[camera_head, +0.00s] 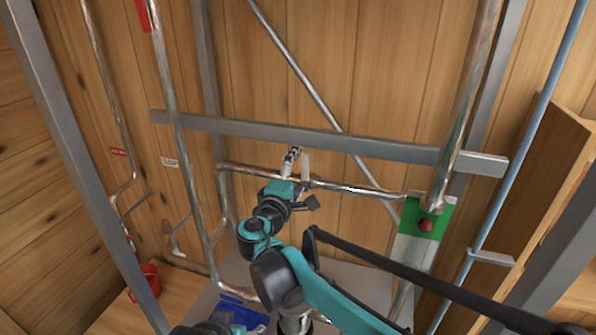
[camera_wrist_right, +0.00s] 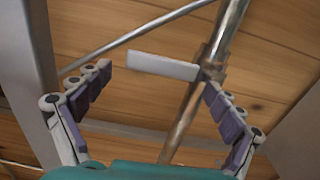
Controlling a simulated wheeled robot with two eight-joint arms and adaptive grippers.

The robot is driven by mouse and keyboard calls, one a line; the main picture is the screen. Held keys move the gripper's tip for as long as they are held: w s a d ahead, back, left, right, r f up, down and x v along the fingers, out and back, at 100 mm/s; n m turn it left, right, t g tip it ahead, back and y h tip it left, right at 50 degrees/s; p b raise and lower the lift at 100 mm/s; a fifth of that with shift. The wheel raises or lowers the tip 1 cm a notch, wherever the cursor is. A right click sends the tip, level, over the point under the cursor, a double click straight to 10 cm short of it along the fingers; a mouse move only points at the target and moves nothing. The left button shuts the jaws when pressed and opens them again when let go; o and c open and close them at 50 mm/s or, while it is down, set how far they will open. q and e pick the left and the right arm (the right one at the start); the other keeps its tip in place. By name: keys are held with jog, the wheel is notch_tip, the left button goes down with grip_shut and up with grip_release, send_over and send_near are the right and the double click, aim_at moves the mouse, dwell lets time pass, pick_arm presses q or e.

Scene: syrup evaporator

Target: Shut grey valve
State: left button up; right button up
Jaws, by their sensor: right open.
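The grey valve shows as a pale, flat lever handle (camera_wrist_right: 162,66) in the right wrist view. It meets a metal pipe (camera_wrist_right: 205,85) at its right end. In the head view the pale handle (camera_head: 306,164) stands up at the horizontal pipe, just right of my right gripper (camera_head: 293,155). In the wrist view my right gripper (camera_wrist_right: 158,84) is open, with one finger on each side of the picture. The handle appears between the fingertips, its right end close to the right fingertip. I cannot tell whether they touch. My left gripper is not in view.
A metal crossbar (camera_head: 330,137) runs above the gripper, and a diagonal rod (camera_head: 312,88) passes behind it. A green panel with a red knob (camera_head: 426,225) is at right. A red bucket (camera_head: 146,281) and a blue object (camera_head: 240,313) lie low at left.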

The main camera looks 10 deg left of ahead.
jog(key=s+a, duration=0.2)
jog(key=s, duration=0.9)
jog(key=shift+s+a, duration=0.2)
jog(key=shift+s, duration=0.2)
jog(key=s+d+f+m+g+h+b, duration=0.15)
jog(key=d+f+m+g+b, duration=0.35)
jog(key=d+f, duration=0.7)
jog(key=s+d+f+m+g+b, duration=0.25)
jog(key=d+f+b, duration=0.45)
jog(key=d+f, duration=0.45)
jog(key=s+d+f+m+g+y+b, duration=0.1)
jog(key=s+f+m+b, duration=0.3)
jog(key=f, duration=0.7)
jog(key=s+d+f+m+g+y+b, duration=0.2)
jog(key=s+d+f+m+y+b, duration=0.2)
jog(key=s+f+b, duration=0.4)
notch_tip(320, 180, down, 4)
jog(key=s, duration=0.2)
jog(key=shift+s+d+b, duration=0.25)
jog(key=shift+s+b, duration=0.05)
jog(key=shift+m, duration=0.25)
